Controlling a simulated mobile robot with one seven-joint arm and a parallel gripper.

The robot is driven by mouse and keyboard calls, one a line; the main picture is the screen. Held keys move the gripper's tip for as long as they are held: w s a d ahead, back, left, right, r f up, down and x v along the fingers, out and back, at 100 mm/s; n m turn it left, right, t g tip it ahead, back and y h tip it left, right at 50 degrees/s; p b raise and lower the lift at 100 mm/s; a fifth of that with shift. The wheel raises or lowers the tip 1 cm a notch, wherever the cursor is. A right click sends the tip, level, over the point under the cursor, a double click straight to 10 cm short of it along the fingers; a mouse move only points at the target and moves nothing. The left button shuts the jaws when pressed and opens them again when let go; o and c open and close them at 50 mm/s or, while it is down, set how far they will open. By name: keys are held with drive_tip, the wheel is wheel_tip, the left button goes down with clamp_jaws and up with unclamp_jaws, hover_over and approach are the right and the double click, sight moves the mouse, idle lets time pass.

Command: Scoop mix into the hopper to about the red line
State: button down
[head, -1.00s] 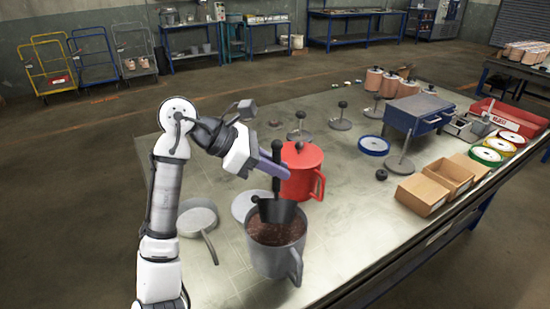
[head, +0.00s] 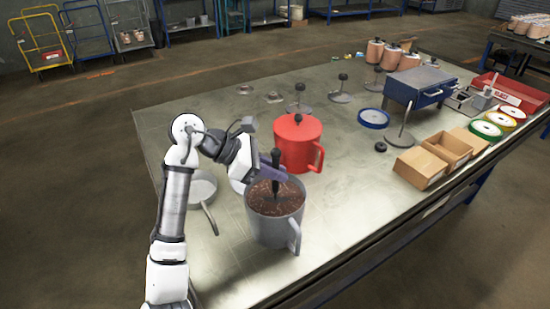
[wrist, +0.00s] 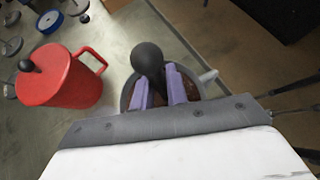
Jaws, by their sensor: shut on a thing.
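My gripper (head: 275,172) has purple fingers and is shut on the upright black handle of the scoop (head: 276,160). In the wrist view the fingers (wrist: 160,88) flank the handle below its round black knob (wrist: 148,57). The scoop stands in the brown mix (head: 290,197) inside a grey jug (head: 270,229) with a handle; its bowl is mostly sunk in the mix. The jug's rim and mix show only partly behind the fingers in the wrist view. I cannot pick out the hopper or its red line for certain.
A lidded red pot (head: 297,146) stands just behind the jug, and a grey pan (head: 203,187) lies to its left. Cardboard boxes (head: 421,167), a blue box (head: 420,84) and a blue-rimmed disc (head: 373,118) are farther right. The table right of the jug is clear.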

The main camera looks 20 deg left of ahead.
drive_tip(key=shift+s+d+f+t, duration=0.2)
drive_tip(key=shift+s+t, duration=0.1)
drive_tip(key=shift+s, duration=0.2)
drive_tip(key=shift+s+f+m+b, duration=0.1)
drive_tip(key=shift+f+m+b, duration=0.2)
drive_tip(key=shift+b, duration=0.45)
drive_tip(key=s+b, duration=0.1)
drive_tip(key=s+d+f+m+t+b, duration=0.1)
drive_tip(key=b, duration=0.1)
drive_tip(key=shift+s+f+t, duration=0.25)
drive_tip(key=shift+s+t, duration=0.05)
wheel_tip(320, 180, up, 10)
drive_tip(key=m+t+p, duration=0.1)
drive_tip(key=p, duration=0.4)
hover_over(274, 192)
drive_tip(key=s+d, duration=0.2)
drive_tip(key=s, duration=0.3)
drive_tip(key=shift+s+d+r+m+t+b, duration=0.15)
drive_tip(key=shift+s+m+t+b, duration=0.15)
drive_tip(key=shift+s, duration=0.25)
drive_tip(key=shift+s+d+r+m+t+b, duration=0.1)
drive_tip(key=shift+s+r+m+t+b, duration=0.1)
drive_tip(key=shift+s+m+t, duration=0.25)
drive_tip(key=shift+s+d+r+m+t+b, duration=0.15)
drive_tip(key=shift+s+m+t+b, duration=0.15)
drive_tip(key=shift+s, duration=0.35)
